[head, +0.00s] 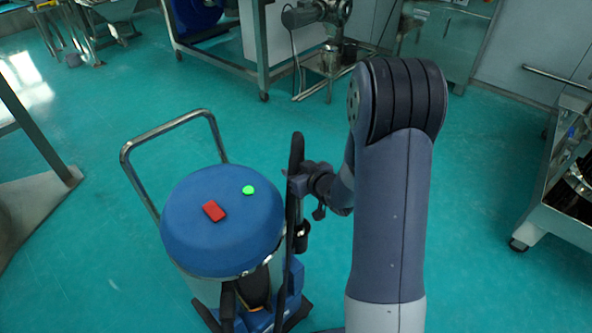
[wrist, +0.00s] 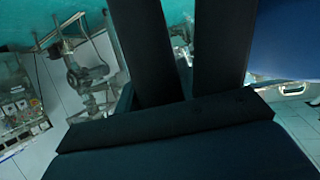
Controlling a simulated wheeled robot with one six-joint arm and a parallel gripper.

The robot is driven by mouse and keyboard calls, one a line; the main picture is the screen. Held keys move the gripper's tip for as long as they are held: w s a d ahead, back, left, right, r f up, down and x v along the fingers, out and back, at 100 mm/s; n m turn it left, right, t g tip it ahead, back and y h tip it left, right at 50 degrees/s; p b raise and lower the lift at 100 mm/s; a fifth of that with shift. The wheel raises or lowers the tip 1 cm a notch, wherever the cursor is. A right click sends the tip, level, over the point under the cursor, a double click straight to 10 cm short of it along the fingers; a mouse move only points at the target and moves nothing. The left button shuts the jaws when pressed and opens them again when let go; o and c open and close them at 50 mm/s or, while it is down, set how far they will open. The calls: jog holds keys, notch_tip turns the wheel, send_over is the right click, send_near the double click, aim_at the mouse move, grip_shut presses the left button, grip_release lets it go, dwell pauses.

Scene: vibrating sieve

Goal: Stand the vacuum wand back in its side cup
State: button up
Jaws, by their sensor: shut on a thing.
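The vacuum wand (head: 296,155) is a long dark upright rod in the head view, close beside the right side of the blue-lidded vacuum (head: 220,225). My gripper (head: 297,185) is shut on the wand's upper part, coming from the right. A small black cup-like holder (head: 302,237) shows below my gripper, just right of the wand. I cannot tell whether the wand's lower end, partly hidden by the vacuum's base, is in or beside a cup. In the wrist view two dark fingers of my gripper (wrist: 182,45) run up the frame; the wand is not clearly seen there.
The vacuum has a metal push handle (head: 165,128) at the left, and a red block (head: 214,211) and green button (head: 248,190) on its lid. Its lid also shows in the wrist view (wrist: 300,40). A steel cart (head: 560,205) stands right. Teal floor between is clear.

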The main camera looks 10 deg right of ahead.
jog(key=o, duration=1.1)
jog(key=shift+c, duration=0.2)
jog(key=shift+s, duration=0.1)
jog(key=v, duration=1)
jog(key=shift+s+r+p, duration=0.15)
jog(key=shift+s+p, duration=0.1)
jog(key=shift+p, duration=0.2)
jog(key=shift+d, duration=0.1)
jog(key=b+x, duration=0.1)
jog(key=x, duration=1)
jog(key=shift+s+r+p, duration=0.1)
jog(key=shift+r+p, duration=0.2)
jog(key=shift+p, duration=0.05)
jog(key=shift+d, duration=0.1)
